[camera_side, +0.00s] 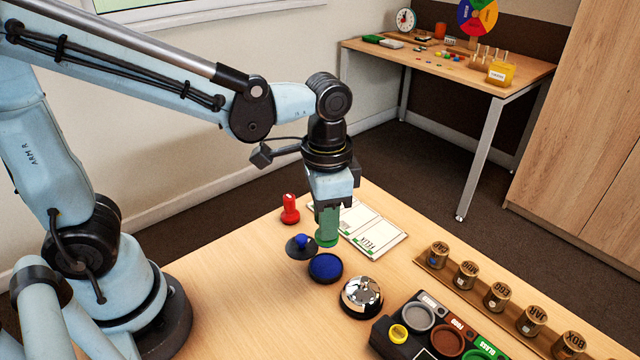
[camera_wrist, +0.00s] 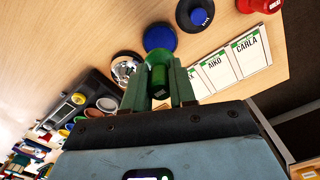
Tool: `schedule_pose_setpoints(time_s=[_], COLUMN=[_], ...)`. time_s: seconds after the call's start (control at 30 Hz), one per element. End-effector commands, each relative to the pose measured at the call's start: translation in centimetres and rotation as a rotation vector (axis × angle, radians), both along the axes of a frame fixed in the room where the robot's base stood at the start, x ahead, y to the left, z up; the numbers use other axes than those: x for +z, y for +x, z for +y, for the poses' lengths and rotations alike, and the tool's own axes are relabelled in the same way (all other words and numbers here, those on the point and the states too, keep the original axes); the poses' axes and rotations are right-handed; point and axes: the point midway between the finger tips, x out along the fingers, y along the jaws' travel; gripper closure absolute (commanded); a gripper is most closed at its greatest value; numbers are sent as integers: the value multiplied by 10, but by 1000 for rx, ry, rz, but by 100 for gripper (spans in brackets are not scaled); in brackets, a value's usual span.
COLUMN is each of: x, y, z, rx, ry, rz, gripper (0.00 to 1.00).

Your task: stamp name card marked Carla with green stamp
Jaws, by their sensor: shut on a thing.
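My gripper (camera_side: 327,207) is shut on the green stamp (camera_side: 327,236), held upright. The stamp also shows between the fingers in the wrist view (camera_wrist: 157,74). In the side view its lower end appears just above and behind a round blue ink pad (camera_side: 325,267), apart from it. The pad shows beyond the stamp in the wrist view (camera_wrist: 160,38). The card marked Carla (camera_wrist: 250,52) is the outermost of a row of white cards, beside the Aiko card (camera_wrist: 217,70). A third card, marked Felix (camera_side: 378,238), lies nearest the bell in the side view.
A dark lid with a blue knob (camera_side: 301,246) lies beside the pad. A red stamp (camera_side: 290,210) stands behind it. A silver bell (camera_side: 362,295), a black tray (camera_side: 381,335) with coloured cups and a rack (camera_side: 451,276) of labelled pots are at right. The table's left front is clear.

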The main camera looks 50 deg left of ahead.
Motion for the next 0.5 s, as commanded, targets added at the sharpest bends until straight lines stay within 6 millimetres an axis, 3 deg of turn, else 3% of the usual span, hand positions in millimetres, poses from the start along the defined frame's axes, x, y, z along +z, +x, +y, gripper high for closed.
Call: schedule_pose_setpoints(time_s=[0.27, 0.37, 0.5], x=[0, 0, 0], y=[3, 14, 46], z=[1, 8, 31], rx=[2, 4, 10], ry=[0, 0, 0], rz=[0, 0, 0], gripper=[94, 94, 94])
